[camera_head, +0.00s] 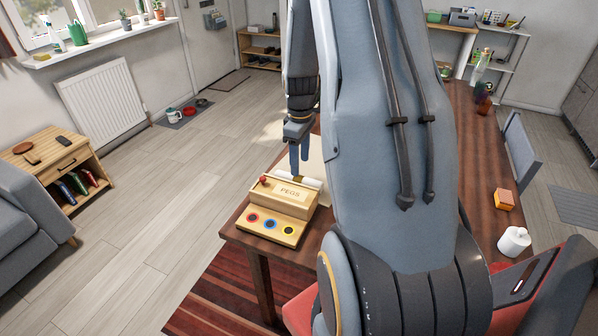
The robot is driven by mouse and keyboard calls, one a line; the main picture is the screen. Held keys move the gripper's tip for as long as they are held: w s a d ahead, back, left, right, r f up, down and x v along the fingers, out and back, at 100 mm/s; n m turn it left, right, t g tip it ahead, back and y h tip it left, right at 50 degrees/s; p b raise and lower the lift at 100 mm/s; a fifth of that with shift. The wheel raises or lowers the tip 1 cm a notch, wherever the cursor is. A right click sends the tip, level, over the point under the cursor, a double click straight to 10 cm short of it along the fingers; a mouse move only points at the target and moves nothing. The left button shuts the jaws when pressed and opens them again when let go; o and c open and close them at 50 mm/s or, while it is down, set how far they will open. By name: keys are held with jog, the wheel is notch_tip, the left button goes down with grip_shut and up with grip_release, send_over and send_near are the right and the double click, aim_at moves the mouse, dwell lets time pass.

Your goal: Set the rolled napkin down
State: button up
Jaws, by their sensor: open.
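A white roll that looks like the rolled napkin (312,183) lies behind a wooden box on the table (240,235). Its left part is hidden by the box and my gripper. My gripper (300,172) points down just above and behind the box, with its fingertips close to the roll. The fingers are open, and I cannot tell whether they touch the roll. A pale mat (316,150) lies on the table behind the gripper, largely hidden by my arm.
The wooden box (290,192) marked PEGS has a red knob and three coloured rings in front. My arm hides the table's middle. An orange block (504,198) and a white paper roll (514,241) stand at the right. Chairs (522,155) flank the table.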

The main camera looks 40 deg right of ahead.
notch_tip(320, 180, up, 6)
jog(key=b, duration=0.1)
jog(key=s+a+r+m, duration=0.1)
jog(key=s+a+m, duration=0.1)
jog(key=s+a, duration=0.3)
jog(key=s+a+r+m, duration=0.1)
jog(key=s+a, duration=0.4)
jog(key=a, duration=0.6)
jog(key=s+a+r+m+t, duration=0.1)
jog(key=s+a+m, duration=0.2)
jog(key=s+a, duration=0.2)
jog(key=a, duration=0.3)
jog(key=shift+a, duration=0.4)
